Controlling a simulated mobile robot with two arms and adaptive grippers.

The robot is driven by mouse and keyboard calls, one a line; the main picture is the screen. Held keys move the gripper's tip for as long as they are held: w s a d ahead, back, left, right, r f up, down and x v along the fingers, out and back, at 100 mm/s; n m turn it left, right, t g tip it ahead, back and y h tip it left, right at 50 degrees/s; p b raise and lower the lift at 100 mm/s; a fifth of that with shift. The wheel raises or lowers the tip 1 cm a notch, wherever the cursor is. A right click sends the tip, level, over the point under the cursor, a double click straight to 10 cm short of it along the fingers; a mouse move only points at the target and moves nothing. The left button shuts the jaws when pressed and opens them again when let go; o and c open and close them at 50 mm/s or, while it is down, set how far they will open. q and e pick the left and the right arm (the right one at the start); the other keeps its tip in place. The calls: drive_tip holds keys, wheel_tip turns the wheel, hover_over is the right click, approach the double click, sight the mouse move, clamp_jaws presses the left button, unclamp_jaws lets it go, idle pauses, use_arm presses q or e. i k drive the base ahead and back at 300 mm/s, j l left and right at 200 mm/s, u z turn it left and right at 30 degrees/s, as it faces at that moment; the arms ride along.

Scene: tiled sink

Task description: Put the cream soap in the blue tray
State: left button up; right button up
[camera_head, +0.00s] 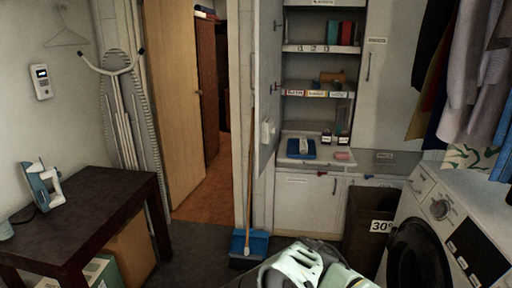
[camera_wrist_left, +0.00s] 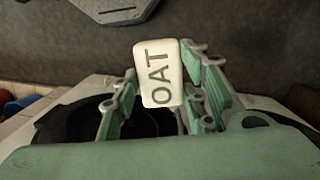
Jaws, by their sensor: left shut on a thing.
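A cream soap bar (camera_wrist_left: 160,62) with the letters OAT on it is between the fingers of my left gripper (camera_wrist_left: 160,78) in the left wrist view. The fingers are shut on its sides. In the head view, pale green and white parts of my arm (camera_head: 305,266) show at the bottom edge; the soap cannot be made out there. A small blue tray (camera_head: 292,155) sits on the counter of the open cupboard, with a pale object (camera_head: 304,146) on it. My right gripper is not in view.
Shelves hang above the tray. A washing machine (camera_head: 420,250) stands at the right, a dark table (camera_head: 85,200) at the left, a blue broom (camera_head: 250,243) before the cupboard.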

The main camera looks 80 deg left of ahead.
sight(293, 146)
drive_tip(key=i+j+u, duration=0.15)
drive_tip(key=j+u, duration=0.2)
drive_tip(key=i+j+u, duration=0.2)
drive_tip(key=j+u, duration=0.15)
drive_tip(key=j, duration=0.15)
drive_tip(key=i+j+u, duration=0.25)
drive_tip(key=j+u, duration=0.15)
drive_tip(key=i+j+u, duration=0.35)
drive_tip(key=k+l, duration=0.05)
